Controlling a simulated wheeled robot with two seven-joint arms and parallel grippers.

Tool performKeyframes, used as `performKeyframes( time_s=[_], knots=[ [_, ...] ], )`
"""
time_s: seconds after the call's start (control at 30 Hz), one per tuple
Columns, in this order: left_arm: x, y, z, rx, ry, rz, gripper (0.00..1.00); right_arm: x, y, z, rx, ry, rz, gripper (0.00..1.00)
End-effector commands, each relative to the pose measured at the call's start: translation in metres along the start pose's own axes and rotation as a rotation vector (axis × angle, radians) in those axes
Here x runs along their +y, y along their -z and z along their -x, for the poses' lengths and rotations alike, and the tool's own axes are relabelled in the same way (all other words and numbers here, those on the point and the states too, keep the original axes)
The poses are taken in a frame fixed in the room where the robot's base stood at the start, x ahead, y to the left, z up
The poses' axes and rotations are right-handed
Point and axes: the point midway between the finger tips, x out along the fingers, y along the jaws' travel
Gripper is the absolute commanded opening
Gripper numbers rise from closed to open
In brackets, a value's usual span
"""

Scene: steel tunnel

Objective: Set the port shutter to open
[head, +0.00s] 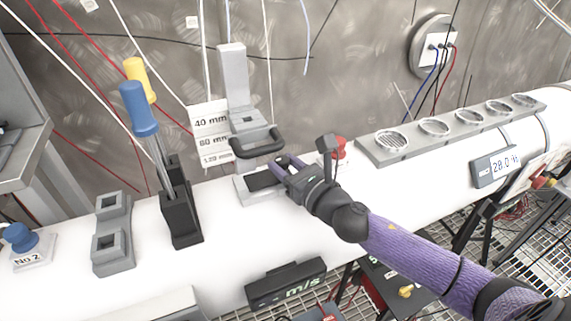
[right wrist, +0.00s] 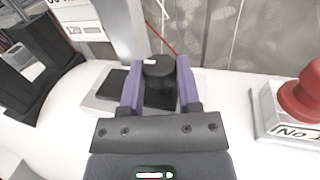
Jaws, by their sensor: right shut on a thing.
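My right gripper (head: 284,164) reaches in from the lower right over the white tube. It is shut on a black knob (right wrist: 158,72), which stands between its two purple fingers in the right wrist view. The knob rises from a low pale grey base (right wrist: 98,104) with a dark plate, which looks like the port shutter. In the head view this base (head: 244,194) lies left of my fingers, with its dark plate (head: 262,181) showing; the fingers hide the knob there. No open or closed marking is readable. My left gripper is not in view.
A grey post with a dark loop handle (head: 257,143) and a 40/80/120 mm scale (head: 211,130) stands close behind. Blue (head: 139,107) and yellow levers rise at left. A red button (head: 338,147) stands just beyond my wrist. A row of round ports (head: 434,127) lies at right.

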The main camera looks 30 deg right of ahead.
Motion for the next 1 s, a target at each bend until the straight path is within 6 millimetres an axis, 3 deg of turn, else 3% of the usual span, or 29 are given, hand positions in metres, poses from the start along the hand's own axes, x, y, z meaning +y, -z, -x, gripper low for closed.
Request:
performKeyframes(
  time_s=[0.7, 1.0],
  knots=[
    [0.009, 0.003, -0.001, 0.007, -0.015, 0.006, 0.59, -0.001, 0.0, 0.0, 0.0, 0.001, 0.0, 0.0],
    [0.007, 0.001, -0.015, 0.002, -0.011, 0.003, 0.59, -0.04, 0.002, 0.011, 0.001, 0.001, 0.002, 0.0]
  ],
)
